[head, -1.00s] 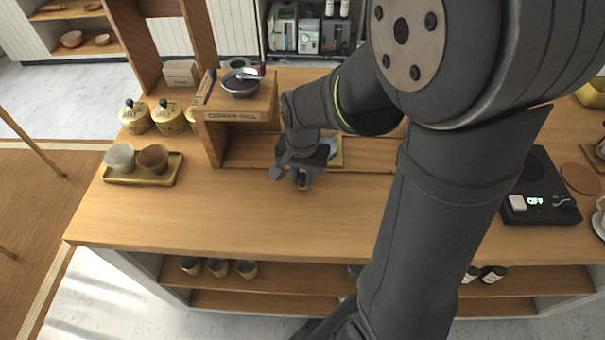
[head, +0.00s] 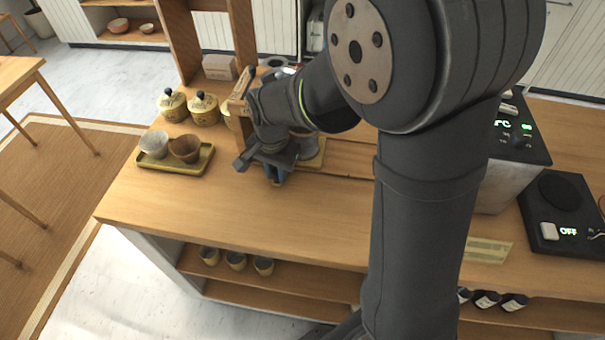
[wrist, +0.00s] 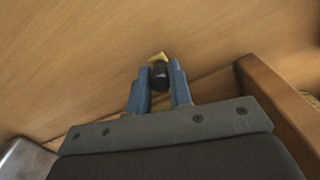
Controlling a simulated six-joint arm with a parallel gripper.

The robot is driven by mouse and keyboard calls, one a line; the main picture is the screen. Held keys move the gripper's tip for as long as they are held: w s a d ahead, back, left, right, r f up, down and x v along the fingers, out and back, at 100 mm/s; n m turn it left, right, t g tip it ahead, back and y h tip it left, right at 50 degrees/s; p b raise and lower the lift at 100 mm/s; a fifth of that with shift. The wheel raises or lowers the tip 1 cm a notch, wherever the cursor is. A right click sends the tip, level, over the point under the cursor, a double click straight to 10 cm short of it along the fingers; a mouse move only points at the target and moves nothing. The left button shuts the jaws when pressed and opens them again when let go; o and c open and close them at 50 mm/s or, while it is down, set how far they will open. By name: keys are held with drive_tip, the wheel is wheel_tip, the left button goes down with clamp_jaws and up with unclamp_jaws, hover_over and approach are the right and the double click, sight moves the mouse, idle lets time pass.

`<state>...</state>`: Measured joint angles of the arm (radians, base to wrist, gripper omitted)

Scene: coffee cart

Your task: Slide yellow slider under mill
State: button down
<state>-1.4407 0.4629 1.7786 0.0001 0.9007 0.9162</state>
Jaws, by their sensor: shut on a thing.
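My gripper (head: 276,178) is low over the wooden counter, in front of the mill's wooden stand. In the wrist view my gripper (wrist: 158,78) has its blue fingers on either side of a black knob (wrist: 159,77). A bit of the yellow slider (wrist: 160,57) shows just beyond the knob. In the head view a yellow edge of the slider (head: 318,158) shows right of my gripper, with a grey vessel (head: 303,148) at it. The mill stand (head: 241,98) is mostly hidden behind my arm; its left side shows.
A tray (head: 170,172) with two cups is left of my gripper. Yellow canisters (head: 190,107) stand behind it. A black scale (head: 562,205) and a boxy machine (head: 520,160) are at the right. The front counter is clear near my gripper.

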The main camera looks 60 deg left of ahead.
drive_tip(key=shift+s+a, duration=1.95)
drive_tip(key=shift+a, duration=0.05)
drive_tip(key=shift+r, duration=0.1)
drive_tip(key=c, duration=1.3)
unclamp_jaws()
drive_tip(key=shift+s, duration=0.1)
wheel_tip(320, 180, up, 17)
drive_tip(key=shift+r, duration=0.2)
wheel_tip(320, 180, down, 18)
drive_tip(key=shift+r, duration=0.2)
